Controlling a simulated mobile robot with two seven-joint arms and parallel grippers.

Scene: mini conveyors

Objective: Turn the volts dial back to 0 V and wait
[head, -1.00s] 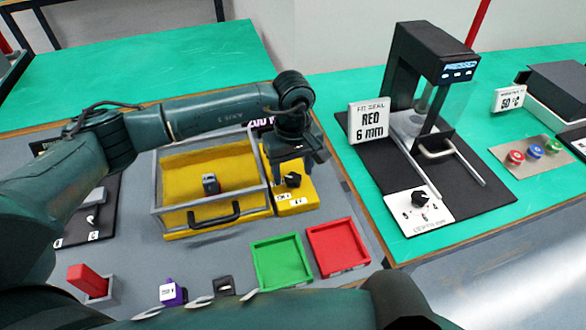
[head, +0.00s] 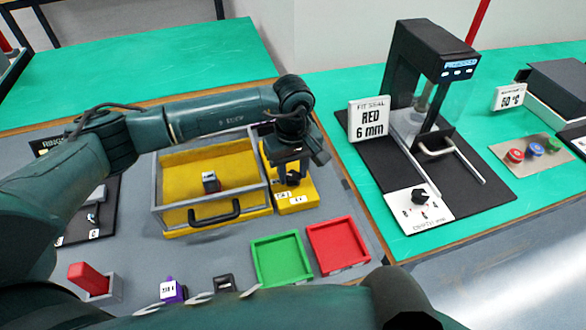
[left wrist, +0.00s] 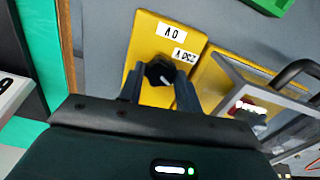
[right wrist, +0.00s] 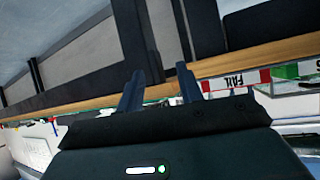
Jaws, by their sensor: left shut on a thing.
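The volts dial, a black knob (left wrist: 159,70), sits on a yellow panel (left wrist: 144,38) with two small white labels that appear upside down in the left wrist view. One seems to read 0 V; the other is too blurred to read surely. In the head view the panel (head: 297,204) stands right of the framed yellow bay. My left gripper (head: 291,178) reaches down over the panel. Its fingers (left wrist: 157,84) are shut on the knob, one on each side. The knob's pointer direction cannot be made out. My right gripper (right wrist: 160,84) is open and empty.
The yellow bay (head: 180,217) has a grey frame, black handle and a small dark block (head: 211,182) inside. Green (head: 282,258) and red (head: 338,245) trays lie in front. A black press (head: 434,45) stands right, with its own dial (head: 420,195).

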